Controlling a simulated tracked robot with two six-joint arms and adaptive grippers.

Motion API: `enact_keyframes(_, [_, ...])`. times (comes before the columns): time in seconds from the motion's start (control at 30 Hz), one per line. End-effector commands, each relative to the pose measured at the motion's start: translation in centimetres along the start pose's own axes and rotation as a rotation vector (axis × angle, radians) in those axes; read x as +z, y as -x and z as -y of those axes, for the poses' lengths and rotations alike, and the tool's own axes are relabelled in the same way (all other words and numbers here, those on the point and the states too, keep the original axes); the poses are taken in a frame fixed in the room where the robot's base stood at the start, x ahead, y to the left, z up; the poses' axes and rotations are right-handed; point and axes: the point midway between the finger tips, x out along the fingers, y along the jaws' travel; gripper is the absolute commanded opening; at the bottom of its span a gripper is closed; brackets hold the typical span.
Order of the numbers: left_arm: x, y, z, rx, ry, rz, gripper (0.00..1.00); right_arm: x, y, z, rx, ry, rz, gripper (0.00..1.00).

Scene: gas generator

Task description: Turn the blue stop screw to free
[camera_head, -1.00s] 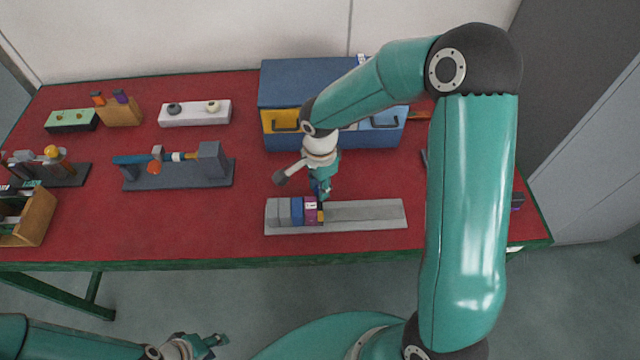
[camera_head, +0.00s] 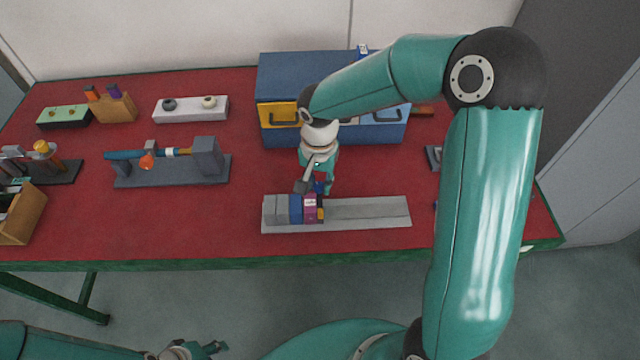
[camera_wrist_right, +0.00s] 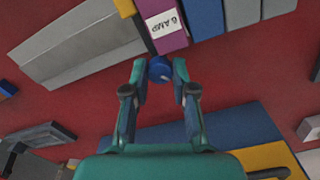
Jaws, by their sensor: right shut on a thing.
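The blue stop screw (camera_wrist_right: 160,69) shows as a round blue head between my right fingertips in the right wrist view. My right gripper (camera_wrist_right: 159,73) is shut on it, with one finger on each side. In the head view my right gripper (camera_head: 323,188) points down at the back edge of the grey rail (camera_head: 368,212), beside the purple block (camera_head: 310,207); the screw is mostly hidden there. The purple block also shows in the right wrist view (camera_wrist_right: 171,42), with a white label reading "6 AMP". My left gripper (camera_head: 205,349) is low at the bottom edge, away from the table; its jaw opening is unclear.
A blue block (camera_head: 296,209) and grey blocks sit left of the purple one; the rail's right part is bare. Behind stands a blue cabinet (camera_head: 330,75) with a yellow drawer (camera_head: 277,115). A grey fixture (camera_head: 207,157) stands to the left.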

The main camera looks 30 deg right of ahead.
Motion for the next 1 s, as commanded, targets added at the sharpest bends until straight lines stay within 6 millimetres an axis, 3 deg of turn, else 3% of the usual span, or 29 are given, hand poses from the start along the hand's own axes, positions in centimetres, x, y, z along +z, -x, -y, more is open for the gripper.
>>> enact_keyframes(0.5, [-0.01, -1.21, 0.44, 0.000, 0.000, 0.000, 0.40, -0.01, 0.00, 0.03, 0.000, 0.382, -0.001, 0.00])
enact_keyframes(1.0, [-0.01, -1.33, 0.48, 0.000, 0.000, 0.000, 0.40, 0.02, 0.05, -0.01, 0.001, 0.462, 0.001, 0.00])
